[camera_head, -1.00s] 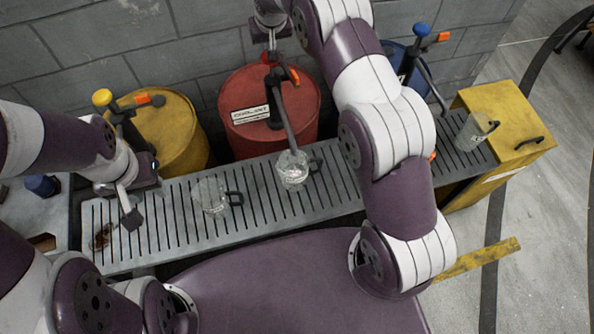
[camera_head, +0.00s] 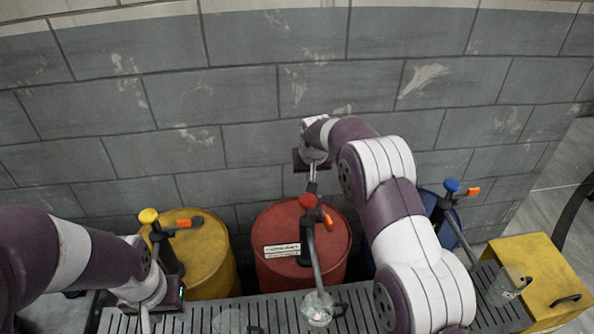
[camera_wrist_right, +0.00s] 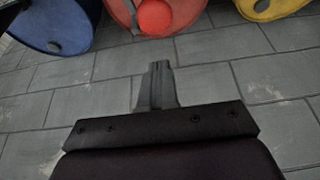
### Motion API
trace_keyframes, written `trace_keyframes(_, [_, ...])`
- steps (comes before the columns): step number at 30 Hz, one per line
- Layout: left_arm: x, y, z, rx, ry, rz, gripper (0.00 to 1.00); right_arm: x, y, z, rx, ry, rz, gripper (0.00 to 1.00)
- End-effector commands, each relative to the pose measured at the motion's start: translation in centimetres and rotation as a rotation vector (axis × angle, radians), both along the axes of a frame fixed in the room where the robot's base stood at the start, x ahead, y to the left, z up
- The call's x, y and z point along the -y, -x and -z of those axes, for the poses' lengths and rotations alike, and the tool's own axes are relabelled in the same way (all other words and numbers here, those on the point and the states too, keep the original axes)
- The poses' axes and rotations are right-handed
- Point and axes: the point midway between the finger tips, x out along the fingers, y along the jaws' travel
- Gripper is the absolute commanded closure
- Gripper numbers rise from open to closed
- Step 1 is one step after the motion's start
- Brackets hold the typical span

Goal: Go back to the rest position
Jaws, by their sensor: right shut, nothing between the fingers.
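My right gripper (camera_head: 312,184) is in front of the grey wall, above the red drum, with its fingers pointing down near the red-knobbed pump (camera_head: 309,228). I cannot tell from this view whether it touches the pump. In the right wrist view its fingers (camera_wrist_right: 158,82) are together and hold nothing. My left gripper (camera_head: 146,322) is at the lower left by the yellow-knobbed pump (camera_head: 160,245). Its fingers are partly cut off by the bottom edge, so its opening is unclear.
A yellow drum (camera_head: 203,262), a red drum (camera_head: 335,245) and a blue drum (camera_head: 433,200) stand along the wall (camera_head: 250,90). Glass mugs (camera_head: 318,308) stand on a slatted metal rack (camera_head: 275,312). A yellow box (camera_head: 535,262) is at the right.

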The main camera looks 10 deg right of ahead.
Motion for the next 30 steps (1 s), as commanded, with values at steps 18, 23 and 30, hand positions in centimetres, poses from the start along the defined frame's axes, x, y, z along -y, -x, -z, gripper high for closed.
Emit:
trace_keyframes(18, [0.0, 0.0, 4.5, 0.000, 0.000, 0.000, 0.62, 4.4, 33.3, 3.9, -0.343, 0.007, -0.052, 1.00])
trace_keyframes(23, [0.0, 0.0, 5.3, 0.000, 0.000, 0.000, 0.62, 4.9, 35.8, 2.7, -0.288, 0.000, -0.029, 1.00])
trace_keyframes(30, [0.0, 0.0, 5.2, 0.000, 0.000, 0.000, 0.62, 5.0, 35.6, 2.4, -0.280, 0.000, -0.026, 1.00])
